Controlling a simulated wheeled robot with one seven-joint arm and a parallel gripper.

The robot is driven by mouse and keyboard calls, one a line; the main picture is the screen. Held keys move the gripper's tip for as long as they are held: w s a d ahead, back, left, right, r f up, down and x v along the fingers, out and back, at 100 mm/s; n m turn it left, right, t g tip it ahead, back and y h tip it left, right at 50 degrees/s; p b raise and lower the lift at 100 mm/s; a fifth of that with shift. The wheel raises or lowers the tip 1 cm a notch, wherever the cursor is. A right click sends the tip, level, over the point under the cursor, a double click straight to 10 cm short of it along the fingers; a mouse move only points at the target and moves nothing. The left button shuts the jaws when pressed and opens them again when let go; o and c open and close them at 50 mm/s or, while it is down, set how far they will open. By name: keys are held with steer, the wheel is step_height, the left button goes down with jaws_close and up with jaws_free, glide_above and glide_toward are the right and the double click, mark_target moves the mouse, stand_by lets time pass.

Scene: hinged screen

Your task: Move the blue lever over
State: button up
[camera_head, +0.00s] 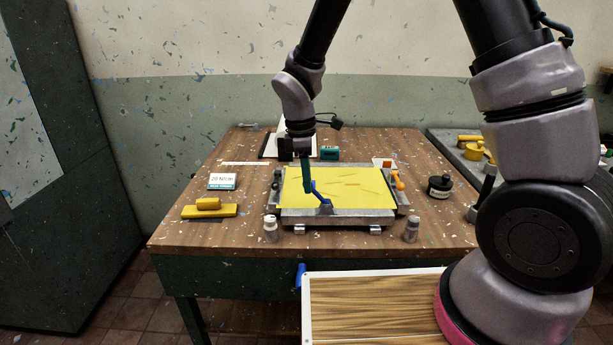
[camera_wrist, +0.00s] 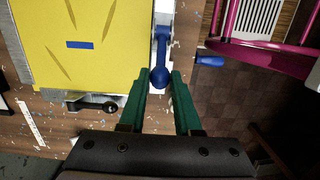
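The blue lever (camera_head: 322,199) stands at the front edge of the hinged screen frame (camera_head: 335,214), leaning up to the left. A yellow sheet (camera_head: 345,187) covers the screen. In the wrist view the lever (camera_wrist: 161,50) runs down to a round knob between my gripper's green fingertips (camera_wrist: 160,78). The fingers are apart, with the knob just at their tips; whether either touches it is unclear. In the head view my gripper (camera_head: 308,188) points down over the frame's left part, and the fingers partly hide the lever's top.
A yellow block (camera_head: 209,210) and a small sign (camera_head: 222,181) lie left of the frame. A black jar (camera_head: 439,186) stands right, and small bottles (camera_head: 271,229) stand in front. A blue handle (camera_head: 300,275) sticks out below the table's front edge (camera_head: 220,255).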

steer(key=shift+r, duration=0.1)
steer(key=shift+d+r, duration=0.3)
steer(key=shift+d, duration=0.2)
steer(key=shift+d+r, duration=0.25)
steer(key=shift+d, duration=0.2)
steer(key=shift+d+r, duration=0.15)
steer(key=shift+d, duration=0.3)
steer(key=o, duration=1.1)
steer(key=shift+c, duration=0.2)
